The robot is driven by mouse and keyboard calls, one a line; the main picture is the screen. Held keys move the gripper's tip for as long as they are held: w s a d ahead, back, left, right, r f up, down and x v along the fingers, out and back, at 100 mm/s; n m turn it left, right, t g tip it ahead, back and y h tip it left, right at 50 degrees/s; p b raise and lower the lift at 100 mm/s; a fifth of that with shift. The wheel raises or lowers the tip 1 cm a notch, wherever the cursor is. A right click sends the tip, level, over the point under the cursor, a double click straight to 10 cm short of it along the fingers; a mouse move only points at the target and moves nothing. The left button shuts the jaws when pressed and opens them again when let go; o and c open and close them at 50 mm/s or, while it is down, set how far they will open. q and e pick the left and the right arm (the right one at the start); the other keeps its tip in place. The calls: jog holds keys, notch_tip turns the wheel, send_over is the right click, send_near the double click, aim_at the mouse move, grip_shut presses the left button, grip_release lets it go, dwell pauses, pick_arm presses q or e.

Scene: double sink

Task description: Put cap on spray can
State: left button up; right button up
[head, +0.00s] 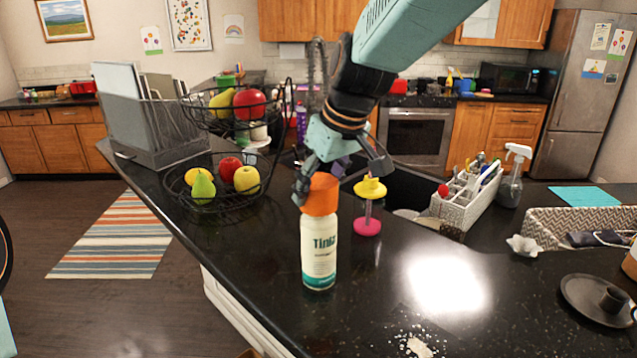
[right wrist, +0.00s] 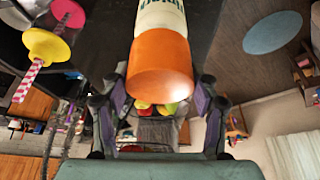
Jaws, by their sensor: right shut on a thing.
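The spray can (head: 318,250), white with a teal base and teal lettering, stands upright on the black counter. The orange cap (head: 321,196) is at its top, in line with the can; whether it is fully seated cannot be told. My right gripper (head: 340,182) comes from above and is shut on the cap, with fingers at its sides. In the right wrist view the cap (right wrist: 162,65) lies between the fingers (right wrist: 162,95), with the can body (right wrist: 160,15) beyond it. The can's top is hidden under the cap. My left gripper is not in view.
A two-tier wire fruit basket (head: 215,208) stands to the left. A white caddy (head: 465,205), the sink and a spray bottle (head: 512,180) are behind right. The counter in front of the can is mostly clear.

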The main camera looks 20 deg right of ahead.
jog(key=shift+s, duration=0.1)
dwell(0.5)
dwell(0.3)
jog(key=o, duration=0.9)
jog(key=shift+o, duration=0.2)
jog(key=shift+o, duration=1.1)
